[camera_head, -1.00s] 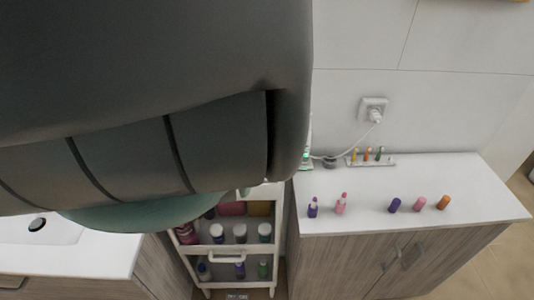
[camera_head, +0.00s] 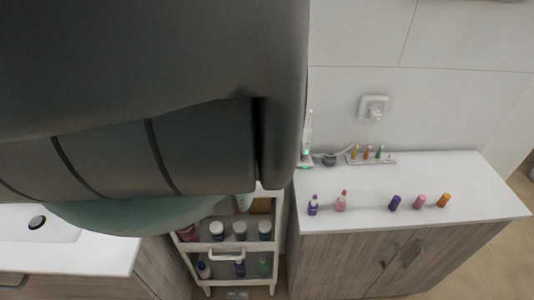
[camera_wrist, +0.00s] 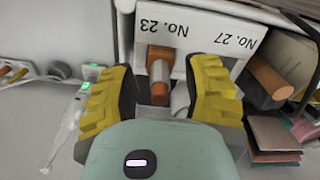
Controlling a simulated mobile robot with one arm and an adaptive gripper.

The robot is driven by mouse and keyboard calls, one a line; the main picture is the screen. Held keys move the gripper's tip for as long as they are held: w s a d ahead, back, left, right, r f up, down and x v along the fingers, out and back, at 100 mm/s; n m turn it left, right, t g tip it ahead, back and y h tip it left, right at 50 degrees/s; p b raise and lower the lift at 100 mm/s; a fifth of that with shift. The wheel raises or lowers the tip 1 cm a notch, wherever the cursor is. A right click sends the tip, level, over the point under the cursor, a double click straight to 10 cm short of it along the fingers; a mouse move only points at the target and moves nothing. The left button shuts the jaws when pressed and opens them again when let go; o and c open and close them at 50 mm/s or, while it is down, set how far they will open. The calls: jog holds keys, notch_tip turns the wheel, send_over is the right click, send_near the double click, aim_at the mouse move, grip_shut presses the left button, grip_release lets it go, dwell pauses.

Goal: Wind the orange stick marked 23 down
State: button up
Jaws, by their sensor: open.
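In the wrist view, the orange stick (camera_wrist: 159,56) shows under the label "No. 23" (camera_wrist: 163,25) on a white panel. It has an orange end, a silver band and another orange part below. My gripper (camera_wrist: 160,93) is open, with one yellow-padded finger on each side of the stick. I cannot tell whether either finger touches it. The gripper body hides what lies below.
A second orange-topped stick (camera_wrist: 269,77) stands right of my gripper, by the "No. 27" label (camera_wrist: 235,40). An electric toothbrush (camera_wrist: 66,128) is at left. In the head view, small bottles and caps stand on the white counter (camera_head: 470,180).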

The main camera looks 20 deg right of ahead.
jog(key=shift+o, duration=0.2)
grip_shut()
jog(key=shift+m, duration=0.4)
